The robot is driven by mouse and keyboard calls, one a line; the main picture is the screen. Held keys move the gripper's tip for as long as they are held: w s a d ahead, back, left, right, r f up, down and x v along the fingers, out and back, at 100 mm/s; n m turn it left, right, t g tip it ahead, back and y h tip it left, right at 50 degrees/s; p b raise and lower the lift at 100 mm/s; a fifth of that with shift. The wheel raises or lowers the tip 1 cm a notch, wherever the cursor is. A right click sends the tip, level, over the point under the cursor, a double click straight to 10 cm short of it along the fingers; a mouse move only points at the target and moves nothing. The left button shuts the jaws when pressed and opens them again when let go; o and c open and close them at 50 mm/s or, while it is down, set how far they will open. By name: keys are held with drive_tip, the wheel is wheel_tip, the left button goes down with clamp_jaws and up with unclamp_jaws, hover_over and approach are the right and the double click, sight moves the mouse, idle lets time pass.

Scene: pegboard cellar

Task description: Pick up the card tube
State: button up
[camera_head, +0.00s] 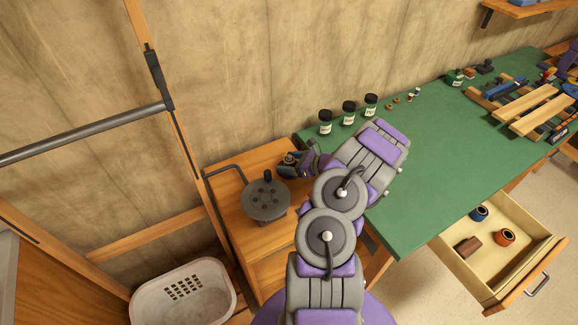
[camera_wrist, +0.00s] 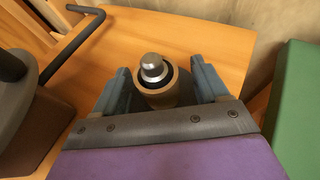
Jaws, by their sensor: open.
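An upright tube-like thing (camera_wrist: 163,99), tan-grey with a dark rim and a silver domed piece in its mouth, stands on a wooden surface (camera_wrist: 215,40) in the wrist view. I take it for the card tube, but cannot be sure. My gripper (camera_wrist: 160,66) is open, with one blue-grey finger on each side of it. I cannot tell whether either finger touches it. Its lower part is hidden behind the gripper body. In the head view my gripper (camera_head: 291,164) is low over the wooden cart, and the tube is mostly hidden.
A grey round device (camera_head: 266,200) with a black knob stands close left of my gripper. A green-topped bench (camera_head: 440,150) is to the right, with several jars near the wall. An open drawer (camera_head: 490,270) holds small items. A white basket (camera_head: 183,300) is at lower left.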

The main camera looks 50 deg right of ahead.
drive_tip(key=shift+w+d+f, duration=0.1)
drive_tip(key=shift+a, duration=0.2)
drive_tip(key=c, duration=1)
